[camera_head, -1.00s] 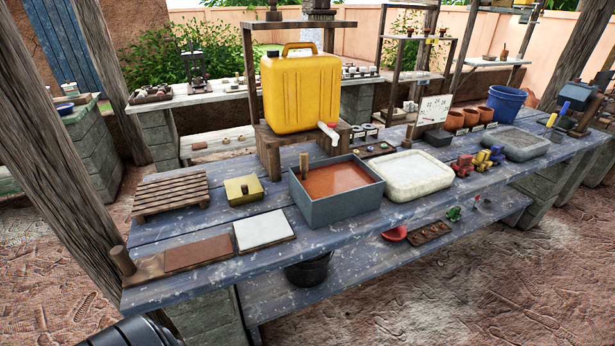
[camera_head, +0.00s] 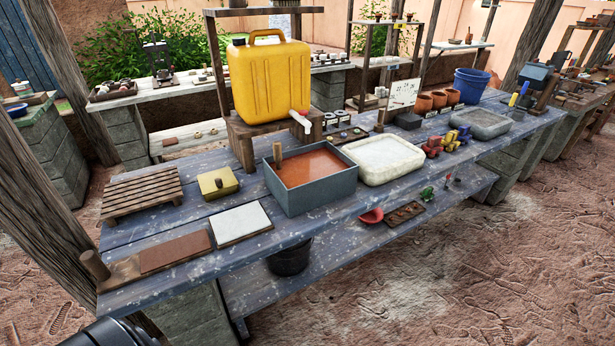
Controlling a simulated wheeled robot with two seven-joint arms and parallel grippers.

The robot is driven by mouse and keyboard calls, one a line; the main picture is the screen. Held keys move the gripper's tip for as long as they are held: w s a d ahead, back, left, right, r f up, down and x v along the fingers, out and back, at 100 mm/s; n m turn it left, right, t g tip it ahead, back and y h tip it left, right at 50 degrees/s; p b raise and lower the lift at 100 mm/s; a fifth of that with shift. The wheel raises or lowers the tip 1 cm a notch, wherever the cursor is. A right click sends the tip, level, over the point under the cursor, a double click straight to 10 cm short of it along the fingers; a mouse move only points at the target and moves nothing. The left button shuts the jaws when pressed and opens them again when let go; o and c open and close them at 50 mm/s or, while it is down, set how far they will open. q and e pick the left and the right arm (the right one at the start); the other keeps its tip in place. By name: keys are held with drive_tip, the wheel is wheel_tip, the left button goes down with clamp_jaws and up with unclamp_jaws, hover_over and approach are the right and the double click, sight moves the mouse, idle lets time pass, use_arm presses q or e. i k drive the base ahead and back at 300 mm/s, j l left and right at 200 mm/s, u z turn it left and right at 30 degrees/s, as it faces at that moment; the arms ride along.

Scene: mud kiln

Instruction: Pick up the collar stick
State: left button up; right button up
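No stick is marked as the collar stick, and I cannot tell which one it is. A short upright wooden peg (camera_head: 95,265) stands at the near left corner of the blue table, at the end of a board with a brown slab (camera_head: 175,252). Another wooden stick (camera_head: 278,156) stands upright at the back left of a grey tub (camera_head: 318,193) of orange-brown liquid. A dark rounded part of mine shows at the bottom left edge. Neither gripper is in view.
The blue table (camera_head: 165,285) holds a slatted rack (camera_head: 142,193), a yellow box (camera_head: 217,183), a white slab (camera_head: 240,222), a white basin (camera_head: 383,158) and a yellow jerrycan (camera_head: 270,80) on a stand. A wooden post (camera_head: 45,220) rises at the left. Bare ground lies in front.

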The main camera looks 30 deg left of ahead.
sight(277, 145)
drive_tip(key=i+u, duration=0.1)
drive_tip(key=u, duration=0.3)
drive_tip(key=l+u, duration=0.1)
drive_tip(key=u, duration=0.25)
drive_tip(key=i+l+u, duration=0.1)
drive_tip(key=u, duration=0.3)
drive_tip(key=i+l+u, duration=0.1)
drive_tip(key=u, duration=0.25)
